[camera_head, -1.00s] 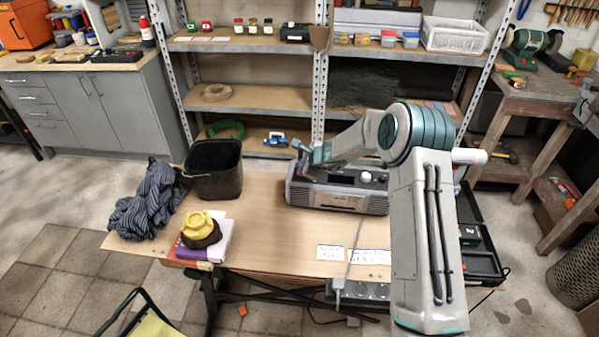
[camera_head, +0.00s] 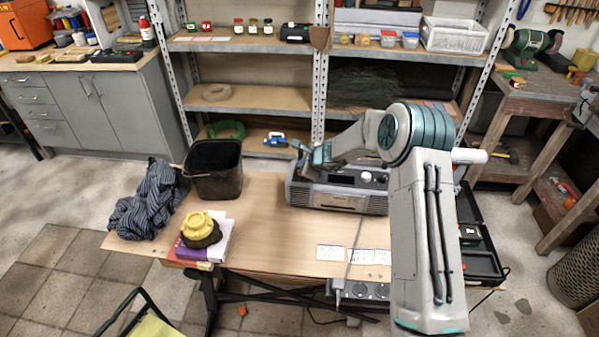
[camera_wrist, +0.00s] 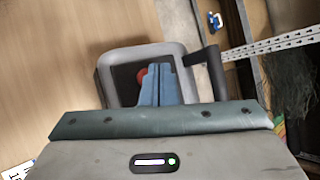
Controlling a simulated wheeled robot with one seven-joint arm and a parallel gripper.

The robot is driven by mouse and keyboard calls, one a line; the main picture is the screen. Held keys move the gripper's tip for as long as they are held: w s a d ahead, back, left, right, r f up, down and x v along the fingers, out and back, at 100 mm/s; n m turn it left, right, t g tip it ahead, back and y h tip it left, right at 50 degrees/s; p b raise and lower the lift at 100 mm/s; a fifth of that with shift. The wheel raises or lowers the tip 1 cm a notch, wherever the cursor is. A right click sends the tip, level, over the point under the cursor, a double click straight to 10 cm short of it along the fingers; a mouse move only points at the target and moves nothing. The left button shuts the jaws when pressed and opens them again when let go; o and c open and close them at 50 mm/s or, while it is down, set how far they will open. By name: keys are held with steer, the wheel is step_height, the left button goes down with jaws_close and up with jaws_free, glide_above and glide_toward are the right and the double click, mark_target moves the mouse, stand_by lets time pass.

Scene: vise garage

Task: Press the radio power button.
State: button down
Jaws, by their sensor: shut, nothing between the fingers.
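The grey radio (camera_head: 338,197) stands on the wooden table, partly behind my arm in the head view. My gripper (camera_head: 300,158) is over the radio's left end. In the wrist view, the grey rim of the radio (camera_wrist: 122,58) surrounds a dark panel. A red button (camera_wrist: 141,75) shows on this panel, just left of my blue fingers (camera_wrist: 160,72) and partly covered by them. The fingers are shut with nothing between them. I cannot tell whether the fingertips touch the panel or the button.
A black bin (camera_head: 214,172), a striped cloth (camera_head: 148,205) and a yellow-topped item (camera_head: 201,222) on books are at the table's left. White labels (camera_head: 330,252) and a power strip (camera_head: 365,290) are near the front. A dark handle (camera_wrist: 212,70) is beside the radio's panel.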

steer(key=shift+f, duration=0.15)
steer(key=shift+f+b, duration=0.3)
steer(key=shift+b, duration=0.3)
steer(key=shift+f+b, duration=0.45)
steer(key=shift+b, duration=0.1)
stand_by(0.4)
steer(key=shift+r, duration=0.1)
steer(key=shift+r+p, duration=0.75)
steer(key=shift+r, duration=0.05)
steer(key=shift+r+p, duration=2.1)
steer(key=shift+r, duration=0.35)
